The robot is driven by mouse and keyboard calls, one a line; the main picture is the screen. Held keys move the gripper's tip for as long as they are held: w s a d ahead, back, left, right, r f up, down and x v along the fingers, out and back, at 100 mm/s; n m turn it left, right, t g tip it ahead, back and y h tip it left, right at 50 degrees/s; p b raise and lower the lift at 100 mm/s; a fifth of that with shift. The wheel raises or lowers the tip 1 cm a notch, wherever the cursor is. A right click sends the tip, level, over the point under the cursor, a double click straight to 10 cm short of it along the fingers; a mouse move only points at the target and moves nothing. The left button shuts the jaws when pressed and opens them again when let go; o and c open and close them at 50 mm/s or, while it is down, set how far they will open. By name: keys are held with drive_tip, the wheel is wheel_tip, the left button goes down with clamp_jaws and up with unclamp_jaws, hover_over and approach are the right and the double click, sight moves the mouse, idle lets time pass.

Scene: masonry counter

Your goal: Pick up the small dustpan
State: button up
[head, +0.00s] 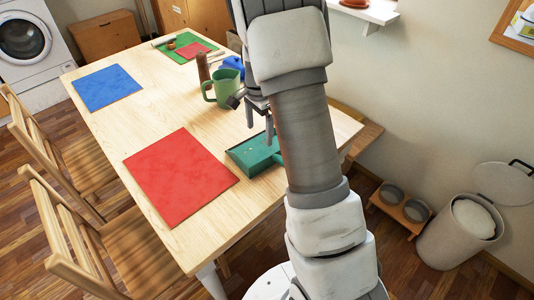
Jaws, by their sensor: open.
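A small green dustpan (251,155) lies on the wooden table near its right edge, just right of the large red mat. My arm hides its right part, and I cannot see its handle clearly. My gripper (259,122) is open, with its two fingers pointing down above the dustpan. Nothing shows between the fingers, and the gripper looks apart from the dustpan, though the exact height is hard to tell.
A green mug (222,90), a brown cylinder (203,68) and a blue object (233,64) stand beyond the gripper. A red mat (181,176), a blue mat (106,87) and a green mat (172,44) lie on the table (135,122). Chairs stand left.

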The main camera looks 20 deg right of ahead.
sight(260, 153)
drive_tip(key=f, duration=0.6)
drive_tip(key=f+b, duration=0.1)
drive_tip(key=f, duration=0.5)
drive_tip(key=shift+w+d+f, duration=0.15)
drive_tip(key=shift+w+f, duration=0.05)
drive_tip(key=shift+f, duration=0.05)
drive_tip(key=shift+c, duration=0.2)
drive_tip(key=c, duration=1.4)
